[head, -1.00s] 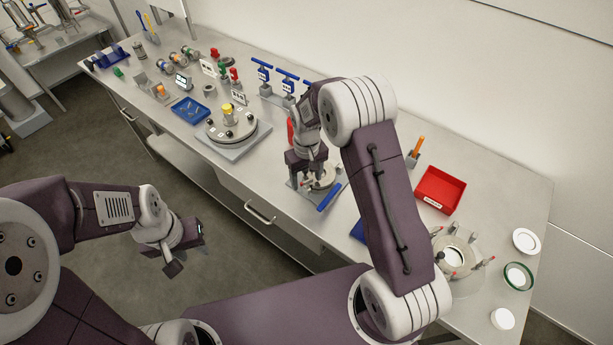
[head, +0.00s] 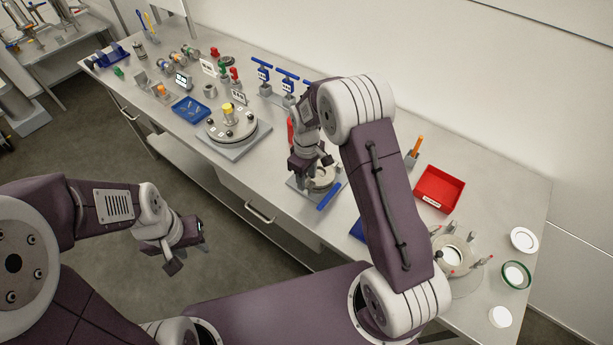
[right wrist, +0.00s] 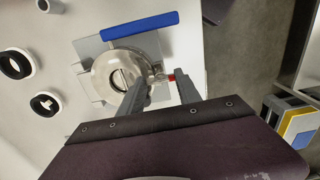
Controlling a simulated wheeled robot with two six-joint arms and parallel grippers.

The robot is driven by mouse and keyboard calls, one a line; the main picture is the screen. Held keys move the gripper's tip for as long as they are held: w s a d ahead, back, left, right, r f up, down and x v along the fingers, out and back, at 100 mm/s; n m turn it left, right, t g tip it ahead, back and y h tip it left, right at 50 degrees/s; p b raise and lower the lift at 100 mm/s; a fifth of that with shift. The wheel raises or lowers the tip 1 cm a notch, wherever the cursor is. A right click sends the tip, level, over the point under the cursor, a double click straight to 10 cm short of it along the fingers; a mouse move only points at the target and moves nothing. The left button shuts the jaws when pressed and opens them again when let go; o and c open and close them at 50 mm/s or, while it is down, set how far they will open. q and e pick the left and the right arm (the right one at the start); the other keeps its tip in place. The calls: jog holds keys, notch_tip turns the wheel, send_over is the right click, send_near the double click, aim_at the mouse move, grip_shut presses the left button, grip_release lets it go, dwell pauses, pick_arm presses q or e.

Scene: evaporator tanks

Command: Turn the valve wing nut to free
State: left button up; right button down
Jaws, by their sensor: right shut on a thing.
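The round metal valve body (right wrist: 120,72) sits on a grey square plate (right wrist: 90,48) with a blue bar handle (right wrist: 140,30) along one side. It also shows in the head view (head: 322,177), partly covered by my right gripper.
A red tray (head: 438,188) and a round flanged vessel (head: 455,255) stand to the right on the bench (head: 505,200). A round lidded unit (head: 228,128) and a blue tray (head: 190,108) stand to the left. White and green rings lie near the right edge.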

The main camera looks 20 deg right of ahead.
jog(key=c, duration=0.8)
grip_release()
jog(key=shift+c, duration=0.2)
notch_tip(320, 180, up, 9)
jog(key=b, duration=0.1)
